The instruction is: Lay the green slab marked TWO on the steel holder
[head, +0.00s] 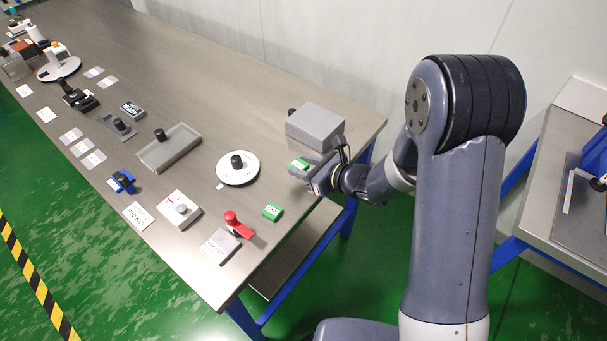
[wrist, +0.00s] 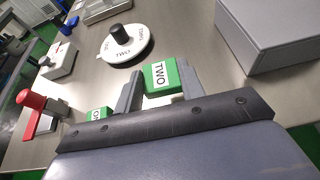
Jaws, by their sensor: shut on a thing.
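The green slab marked TWO (wrist: 173,82) is between the fingers of my gripper (wrist: 160,88), its white label facing up in the wrist view. The slab also shows in the head view (head: 297,163), at the bench's right end. My gripper (head: 307,172) is shut on it; whether it touches the bench is unclear. A grey plate (head: 219,246) with small lettering lies at the bench's front corner by a red-knobbed lever (head: 234,222); it looks like the steel holder, but I cannot read the lettering surely.
Another green slab (head: 272,211) lies on the bench between my gripper and the red lever. A white dial (head: 238,169) with a black knob is left of my gripper. A large grey box (head: 316,125) stands behind it. Bare bench lies around the second slab.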

